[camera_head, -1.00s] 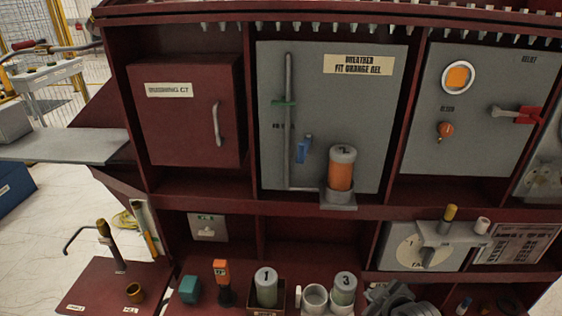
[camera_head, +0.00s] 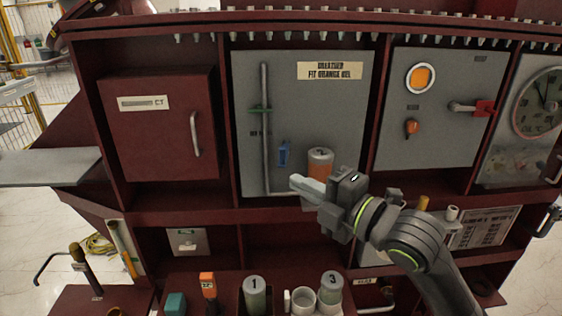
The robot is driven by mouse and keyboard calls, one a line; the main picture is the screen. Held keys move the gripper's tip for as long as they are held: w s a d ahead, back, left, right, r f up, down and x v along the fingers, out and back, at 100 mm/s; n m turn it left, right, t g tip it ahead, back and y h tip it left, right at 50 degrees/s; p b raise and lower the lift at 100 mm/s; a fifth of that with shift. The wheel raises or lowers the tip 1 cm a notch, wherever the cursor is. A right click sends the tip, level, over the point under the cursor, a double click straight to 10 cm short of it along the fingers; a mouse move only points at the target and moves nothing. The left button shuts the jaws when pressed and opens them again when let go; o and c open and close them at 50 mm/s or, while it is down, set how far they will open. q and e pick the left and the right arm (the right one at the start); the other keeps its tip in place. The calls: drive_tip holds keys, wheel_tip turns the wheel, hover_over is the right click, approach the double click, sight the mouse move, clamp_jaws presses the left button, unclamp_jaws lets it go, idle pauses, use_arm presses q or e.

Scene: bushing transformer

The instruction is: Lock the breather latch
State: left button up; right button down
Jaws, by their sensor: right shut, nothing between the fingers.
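The breather panel (camera_head: 340,110) is a grey plate labelled for orange gel, in the middle of the cabinet. A vertical grey pipe with a green piece (camera_head: 260,110) runs down its left side. A small blue latch (camera_head: 284,153) sits right of the pipe. The orange breather canister (camera_head: 320,163) stands upright at the panel's bottom; its lower part and its seat are hidden behind my right gripper. My right gripper (camera_head: 295,184) is shut and empty, in front of the canister's base, its fingers pointing left, below the blue latch. My left gripper is not in view.
Canister 1 (camera_head: 255,293), canister 3 (camera_head: 331,287), a white cup (camera_head: 303,300) and an orange-topped tool (camera_head: 208,287) stand on the lower shelf. A red door with a handle (camera_head: 195,134) is at left. A panel with a red-ended lever (camera_head: 483,107) is at right.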

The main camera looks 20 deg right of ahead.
sight(282, 162)
drive_tip(key=w+p, duration=0.1)
drive_tip(key=w, duration=0.2)
drive_tip(key=w+p, duration=0.1)
drive_tip(key=w, duration=0.2)
drive_tip(key=w+a+p, duration=0.1)
drive_tip(key=w, duration=0.2)
drive_tip(key=shift+w, duration=0.15)
drive_tip(key=shift+w+d, duration=0.1)
drive_tip(key=shift+d, duration=0.1)
idle(0.3)
idle(0.4)
